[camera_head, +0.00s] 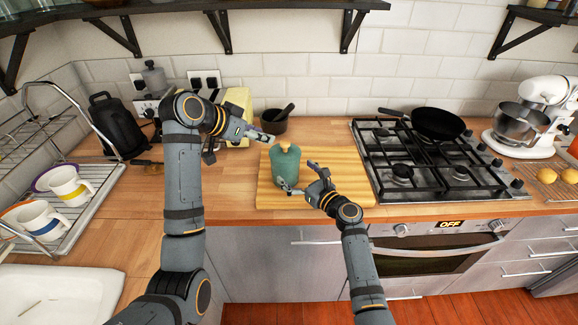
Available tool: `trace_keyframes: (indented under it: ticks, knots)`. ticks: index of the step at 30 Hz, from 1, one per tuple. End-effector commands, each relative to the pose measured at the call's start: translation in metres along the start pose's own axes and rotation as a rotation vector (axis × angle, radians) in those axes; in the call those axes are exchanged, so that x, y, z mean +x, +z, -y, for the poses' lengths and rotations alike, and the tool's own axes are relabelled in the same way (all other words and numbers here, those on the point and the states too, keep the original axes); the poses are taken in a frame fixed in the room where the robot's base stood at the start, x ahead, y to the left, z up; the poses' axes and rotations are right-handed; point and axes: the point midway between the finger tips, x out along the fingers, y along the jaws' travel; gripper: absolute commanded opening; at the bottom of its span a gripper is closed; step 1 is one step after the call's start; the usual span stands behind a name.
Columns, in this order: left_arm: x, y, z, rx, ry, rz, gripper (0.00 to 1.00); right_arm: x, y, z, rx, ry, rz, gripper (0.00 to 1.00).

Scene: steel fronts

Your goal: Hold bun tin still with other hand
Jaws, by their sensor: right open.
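The bun tin (285,168) is a green canister with a light wooden knob on top. It stands upright on a wooden board (340,194). My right gripper (298,176) is open at the tin's lower right front, with one finger in front of the tin's base and the other at its right side. I cannot tell whether either finger touches it. My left gripper (258,135) is above and left of the tin, with a fingertip near the knob but apart from it. Its other finger is not clear, so its opening cannot be told.
A dark mortar (274,122) stands behind the tin and a pale yellow appliance (239,103) stands behind my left gripper. The gas hob (430,170) with a black pan (438,123) lies to the right. A dish rack (85,205) with mugs is at the left.

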Motion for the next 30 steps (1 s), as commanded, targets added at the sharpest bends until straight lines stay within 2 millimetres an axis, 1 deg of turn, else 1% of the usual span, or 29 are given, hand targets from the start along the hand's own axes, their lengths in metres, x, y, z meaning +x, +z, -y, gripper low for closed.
trace_keyframes:
  ticks: [1, 3, 6, 9, 13, 20, 30]
  knots:
    - [0.0, 0.0, 0.0, 0.0, 0.0, 0.0, 0.38, 0.012, 0.001, 0.0, 0.001, 0.001, 0.001, 1.0]
    - [0.0, 0.0, 0.0, 0.0, 0.0, 0.0, 0.38, 0.025, 0.001, 0.0, 0.002, 0.002, 0.002, 1.0]
    - [0.0, 0.0, 0.0, 0.0, 0.0, 0.0, 0.38, 0.041, 0.001, 0.0, 0.0, 0.001, 0.001, 1.0]
    - [0.0, 0.0, 0.0, 0.0, 0.0, 0.0, 0.38, 0.051, 0.001, 0.0, 0.0, 0.002, 0.0, 1.0]
    - [0.0, 0.0, 0.0, 0.0, 0.0, 0.0, 0.38, 0.057, 0.001, 0.0, -0.001, 0.001, 0.0, 1.0]
    - [0.0, 0.0, 0.0, 0.0, 0.0, 0.0, 0.38, 0.057, 0.0, 0.0, -0.001, 0.001, 0.0, 1.0]
    - [0.0, 0.0, 0.0, 0.0, 0.0, 0.0, 0.38, 0.057, 0.0, 0.0, -0.001, 0.001, 0.0, 0.54]
